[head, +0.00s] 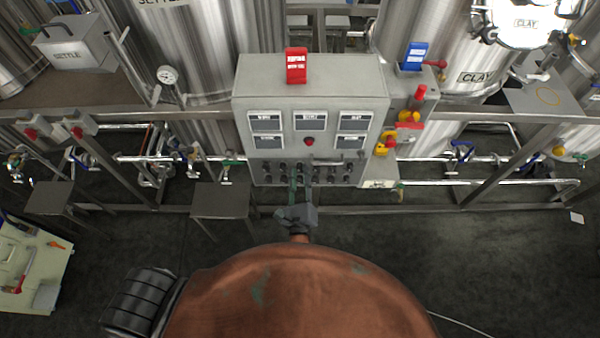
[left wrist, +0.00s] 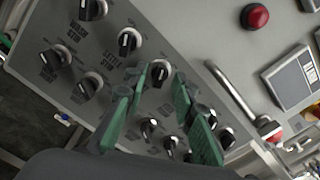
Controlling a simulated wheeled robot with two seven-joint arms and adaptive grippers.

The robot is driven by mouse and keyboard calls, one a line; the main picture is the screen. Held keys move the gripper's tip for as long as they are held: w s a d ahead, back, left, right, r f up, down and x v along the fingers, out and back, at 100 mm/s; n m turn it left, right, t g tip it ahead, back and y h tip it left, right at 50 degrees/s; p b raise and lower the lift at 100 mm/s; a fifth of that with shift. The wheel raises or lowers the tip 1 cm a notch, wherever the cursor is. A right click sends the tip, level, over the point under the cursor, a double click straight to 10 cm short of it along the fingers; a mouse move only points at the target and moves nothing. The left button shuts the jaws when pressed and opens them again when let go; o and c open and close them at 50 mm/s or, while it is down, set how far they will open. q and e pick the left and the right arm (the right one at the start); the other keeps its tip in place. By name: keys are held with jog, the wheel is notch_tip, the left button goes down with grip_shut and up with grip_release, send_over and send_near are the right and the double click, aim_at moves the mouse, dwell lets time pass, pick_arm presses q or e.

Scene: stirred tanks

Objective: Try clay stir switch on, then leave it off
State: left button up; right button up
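The grey control panel (head: 312,80) stands ahead, with rows of black rotary switches along its lower part. My left gripper (head: 303,181) is in front of these switches. In the left wrist view its two green fingers (left wrist: 159,84) are apart, with a black switch knob (left wrist: 158,72) between their tips. Whether they touch it I cannot tell. This knob's label is hidden, so I cannot read whether it is the clay stir switch. A switch to its upper left (left wrist: 129,41) appears labelled settle stir. The clay tank (head: 425,40) stands behind at the right. My right gripper is not in view.
A metal handle bar (left wrist: 232,92) sticks out beside the switches, close to the fingers. A red button (left wrist: 255,16) and displays (head: 310,122) sit above. A yellow-red switch box (head: 408,118) is at the panel's right. Pipes and valves run along both sides.

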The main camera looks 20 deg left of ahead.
pick_arm(q)
jog(key=v, duration=1.1)
jog(key=shift+s, duration=0.15)
jog(key=s+a+f+n+g+h, duration=0.1)
jog(key=s+a+f+n+g, duration=0.15)
jog(key=f, duration=1.05)
jog(key=s+a+f+n+g+h, duration=0.15)
jog(key=a+f+g, duration=0.25)
jog(key=f, duration=0.9)
jog(key=s+a+f+n+g, duration=0.1)
jog(key=a+f+n+g, duration=0.2)
jog(key=f, duration=1)
jog(key=s+a+f+n+g+h, duration=0.15)
jog(key=s+a+f+n, duration=0.25)
jog(key=s+f, duration=0.4)
jog(key=s+a+f+n+g, duration=0.3)
jog(key=s+a+f+n, duration=0.15)
jog(key=s+f, duration=0.3)
jog(key=s+a+f+n+g, duration=0.1)
jog(key=s+a+f+n, duration=0.1)
jog(key=s, duration=0.5)
jog(key=s+a+f+n+g, duration=0.1)
jog(key=s+a+f+n, duration=0.1)
jog(key=s+f+n, duration=0.3)
jog(key=s+n, duration=0.2)
jog(key=shift+s+a+h, duration=0.3)
jog(key=shift+s+h, duration=0.1)
